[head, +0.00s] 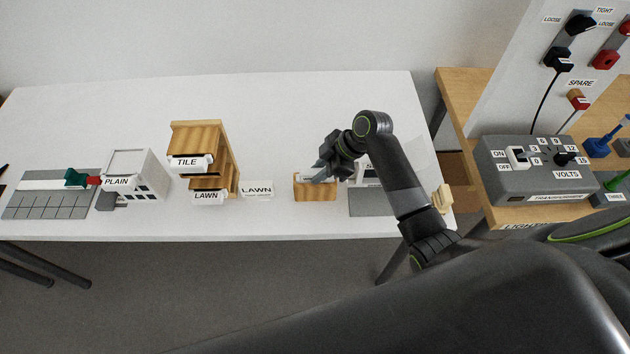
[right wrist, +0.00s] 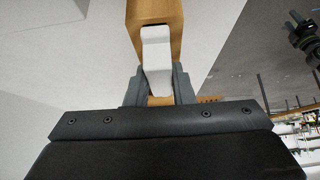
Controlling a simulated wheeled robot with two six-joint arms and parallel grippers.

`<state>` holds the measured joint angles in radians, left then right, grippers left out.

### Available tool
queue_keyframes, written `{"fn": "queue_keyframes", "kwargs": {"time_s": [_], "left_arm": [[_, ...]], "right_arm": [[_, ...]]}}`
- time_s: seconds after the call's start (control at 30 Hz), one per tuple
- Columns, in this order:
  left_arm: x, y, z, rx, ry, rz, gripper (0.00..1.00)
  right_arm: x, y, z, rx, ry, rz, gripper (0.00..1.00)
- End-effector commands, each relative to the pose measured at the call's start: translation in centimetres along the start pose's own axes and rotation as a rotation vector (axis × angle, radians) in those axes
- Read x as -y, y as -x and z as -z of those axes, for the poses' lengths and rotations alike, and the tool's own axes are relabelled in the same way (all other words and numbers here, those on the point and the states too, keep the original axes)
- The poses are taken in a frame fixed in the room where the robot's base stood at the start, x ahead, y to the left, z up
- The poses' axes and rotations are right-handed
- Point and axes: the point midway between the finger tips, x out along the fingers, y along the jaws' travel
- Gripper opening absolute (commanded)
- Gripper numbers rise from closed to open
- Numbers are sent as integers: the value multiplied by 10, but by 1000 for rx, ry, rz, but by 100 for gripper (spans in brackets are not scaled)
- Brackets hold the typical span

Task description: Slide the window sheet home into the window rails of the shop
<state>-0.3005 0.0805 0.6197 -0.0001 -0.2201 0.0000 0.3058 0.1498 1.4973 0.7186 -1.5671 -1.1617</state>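My right gripper (head: 322,168) is over a small wooden block (head: 315,190) near the front of the white table. In the right wrist view its two fingers (right wrist: 159,85) stand on either side of a white tab (right wrist: 157,45) in front of the wood. I cannot tell whether they press on it. The shop, a white model (head: 368,178) on a grey base (head: 371,205), stands just right of the block, partly hidden by my right arm. A faint clear pane (head: 424,165) shows right of the arm; I cannot tell whether it is the window sheet. My left gripper is out of view.
A wooden stepped rack (head: 203,140) with TILE and LAWN labels stands left of the block. A white PLAIN house (head: 138,172) is further left. A grey transformer box (head: 535,168) stands on a wooden table at right. The back of the white table is clear.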

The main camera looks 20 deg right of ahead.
Motion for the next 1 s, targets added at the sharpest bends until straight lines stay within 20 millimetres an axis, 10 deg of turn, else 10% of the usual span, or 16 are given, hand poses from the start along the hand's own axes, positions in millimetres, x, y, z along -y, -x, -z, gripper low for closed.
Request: {"fn": "queue_keyframes", "kwargs": {"time_s": [0.13, 1.0], "left_arm": [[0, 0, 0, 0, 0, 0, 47], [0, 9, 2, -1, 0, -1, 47]], "right_arm": [[0, 0, 0, 0, 0, 0, 0], [0, 7, 4, 0, 0, 0, 0]]}}
